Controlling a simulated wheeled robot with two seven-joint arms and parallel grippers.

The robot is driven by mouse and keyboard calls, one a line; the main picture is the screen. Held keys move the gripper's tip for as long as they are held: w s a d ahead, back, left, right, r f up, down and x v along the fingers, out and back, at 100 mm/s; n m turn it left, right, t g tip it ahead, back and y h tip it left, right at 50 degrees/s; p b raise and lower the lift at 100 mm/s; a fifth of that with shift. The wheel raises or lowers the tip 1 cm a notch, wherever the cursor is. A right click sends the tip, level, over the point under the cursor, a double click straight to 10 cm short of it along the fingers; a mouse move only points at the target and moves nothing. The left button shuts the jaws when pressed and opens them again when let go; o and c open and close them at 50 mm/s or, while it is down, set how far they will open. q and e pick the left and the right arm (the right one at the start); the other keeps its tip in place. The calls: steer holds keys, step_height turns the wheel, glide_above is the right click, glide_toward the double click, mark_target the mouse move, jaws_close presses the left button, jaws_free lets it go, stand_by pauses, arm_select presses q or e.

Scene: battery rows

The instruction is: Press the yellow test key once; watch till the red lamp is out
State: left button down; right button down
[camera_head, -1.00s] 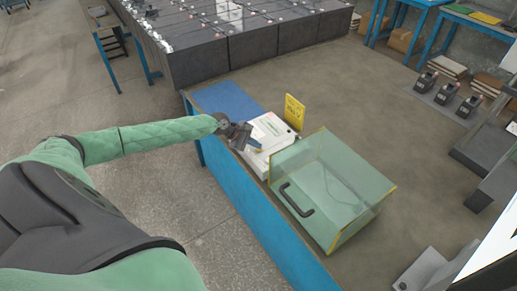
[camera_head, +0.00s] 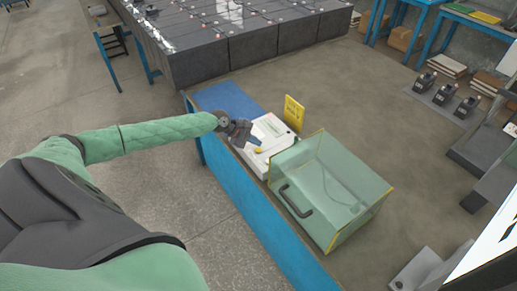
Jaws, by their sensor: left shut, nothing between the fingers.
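A white test unit (camera_head: 277,131) sits on the blue bench, with a small yellow key (camera_head: 258,150) on its near-left part. My left gripper (camera_head: 254,142) is shut and empty, its tips just above and behind the yellow key, with a small gap seeming to show between them. Small coloured marks show on the unit's top, too small for me to tell a red lamp or whether it is lit. My right gripper is not in view.
A clear greenish box (camera_head: 330,185) with a black handle (camera_head: 297,200) and yellow edges stands right beside the unit. A yellow sign (camera_head: 293,113) stands behind it. Dark battery rows (camera_head: 255,45) fill the back. The blue bench top (camera_head: 228,98) is bare at its far end.

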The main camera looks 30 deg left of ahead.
mark_target(256, 149)
arm_select(q)
steer(key=shift+r+p, duration=1.85)
steer(key=shift+r, duration=0.35)
